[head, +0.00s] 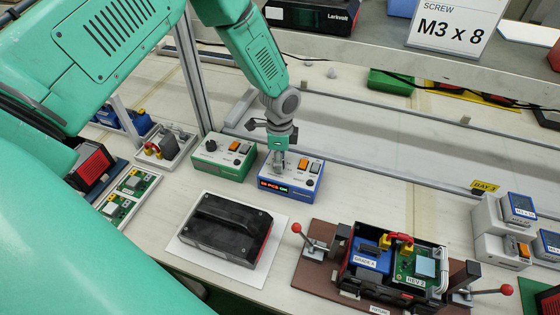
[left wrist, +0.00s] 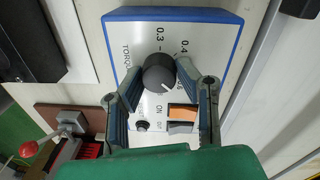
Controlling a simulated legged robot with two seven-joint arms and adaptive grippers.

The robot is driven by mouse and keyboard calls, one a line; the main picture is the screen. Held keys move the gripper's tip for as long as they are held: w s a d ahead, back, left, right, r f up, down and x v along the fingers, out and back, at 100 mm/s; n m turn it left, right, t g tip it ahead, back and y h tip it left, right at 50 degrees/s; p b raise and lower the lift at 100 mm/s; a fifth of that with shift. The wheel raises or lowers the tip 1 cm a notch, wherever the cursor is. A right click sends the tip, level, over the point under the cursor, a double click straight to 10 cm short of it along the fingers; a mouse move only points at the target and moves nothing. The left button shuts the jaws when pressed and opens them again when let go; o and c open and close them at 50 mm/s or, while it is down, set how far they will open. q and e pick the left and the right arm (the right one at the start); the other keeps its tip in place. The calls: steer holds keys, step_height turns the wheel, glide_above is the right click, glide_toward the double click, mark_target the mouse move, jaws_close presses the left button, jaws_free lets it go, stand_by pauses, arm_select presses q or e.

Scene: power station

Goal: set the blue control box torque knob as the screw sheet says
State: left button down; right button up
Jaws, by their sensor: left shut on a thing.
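The blue control box (head: 290,182) stands on the bench in the head view, its front display lit in red and green. My left gripper (head: 280,158) is over its top panel. In the left wrist view the dark round torque knob (left wrist: 158,73) sits between the two fingertips of my left gripper (left wrist: 161,76), which is shut on it. The labels 0.3 and 0.4 show beside the knob; a further label is partly hidden by a finger. The screw sheet (head: 455,28) reads M3 x 8. My right gripper is not in view.
A green control box (head: 222,160) stands just left of the blue one. A black case (head: 228,228) lies in front on a white sheet. A fixture (head: 390,262) with red-knobbed clamps is at front right. The bench behind is mostly clear. The box's orange switch (left wrist: 183,111) is near the fingers.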

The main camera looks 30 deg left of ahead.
arm_select(q)
steer(key=shift+w, duration=0.15)
stand_by(0.3)
steer(key=c, duration=1.2)
jaws_free()
steer(key=r, duration=1.1)
steer(key=shift+w+a+r, duration=0.2)
steer(key=shift+w+r, duration=0.1)
steer(key=shift+r, duration=0.1)
